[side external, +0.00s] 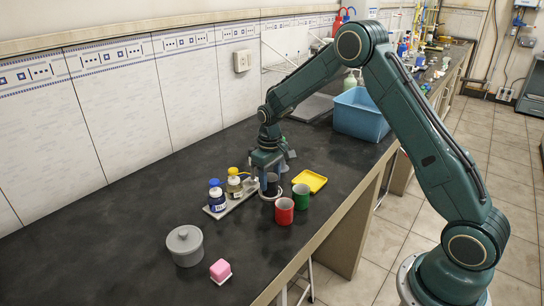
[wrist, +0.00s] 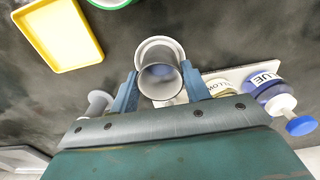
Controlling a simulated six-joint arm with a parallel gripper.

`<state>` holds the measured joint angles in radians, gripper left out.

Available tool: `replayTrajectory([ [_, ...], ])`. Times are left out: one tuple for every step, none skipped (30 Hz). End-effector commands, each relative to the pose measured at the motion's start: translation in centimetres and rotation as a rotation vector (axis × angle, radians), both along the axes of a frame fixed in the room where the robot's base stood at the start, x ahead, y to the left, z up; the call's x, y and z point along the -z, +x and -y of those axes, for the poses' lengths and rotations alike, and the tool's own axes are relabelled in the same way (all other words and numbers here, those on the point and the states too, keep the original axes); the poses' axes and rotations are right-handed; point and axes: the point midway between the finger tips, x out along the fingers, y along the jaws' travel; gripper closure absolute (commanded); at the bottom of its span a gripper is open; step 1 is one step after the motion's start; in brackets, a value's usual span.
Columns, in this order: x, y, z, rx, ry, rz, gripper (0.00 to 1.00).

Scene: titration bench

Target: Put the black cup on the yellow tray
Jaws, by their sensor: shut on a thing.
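The black cup (side external: 272,186) stands between the jaws of my gripper (side external: 268,176). In the wrist view the cup (wrist: 160,82) is seen from above, mouth open, with the two blue fingers of my gripper (wrist: 161,88) on either side of it. My gripper is shut on it. A pale round saucer shows around its base, and I cannot tell whether the cup touches it. The yellow tray (side external: 309,180) lies empty on the bench, just right of the cup. In the wrist view the tray (wrist: 57,36) is at upper left.
A red cup (side external: 284,212) and a green cup (side external: 301,197) stand close to the black cup. Blue-capped and yellow-capped bottles (side external: 216,197) stand on a pale board to its left. A grey lidded pot (side external: 185,247), a pink block (side external: 220,269) and a blue bin (side external: 360,116) are farther off.

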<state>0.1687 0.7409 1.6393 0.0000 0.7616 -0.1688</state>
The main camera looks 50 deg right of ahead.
Motion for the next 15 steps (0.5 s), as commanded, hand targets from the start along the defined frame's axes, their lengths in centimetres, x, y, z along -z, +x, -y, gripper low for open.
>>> replayTrajectory([
  [0.0,0.0,0.0,0.0,0.0,0.0,0.68],
  [0.0,0.0,0.0,0.0,0.0,0.0,0.68],
  [0.0,0.0,0.0,0.0,0.0,0.0,0.68],
  [0.0,0.0,0.0,0.0,0.0,0.001,0.68],
  [0.0,0.0,0.0,0.0,0.0,0.001,0.68],
  [-0.1,0.0,0.0,0.0,0.0,0.001,0.68],
  [-0.1,0.0,0.0,0.0,0.0,0.001,0.68],
  [-0.2,0.0,0.0,0.0,0.0,0.001,0.68],
  [-0.3,0.0,0.0,0.0,0.0,0.001,0.68],
  [-0.4,0.0,0.0,0.0,0.0,0.002,0.68],
  [-0.5,0.1,0.0,0.0,0.0,0.002,0.68],
  [-0.7,0.1,0.0,0.0,0.0,0.002,0.68],
  [-0.9,0.1,0.0,0.0,0.0,0.002,0.68],
  [-1.0,0.1,0.0,0.0,0.0,0.002,0.68],
  [-1.2,0.1,0.0,0.0,0.0,0.002,0.68],
])
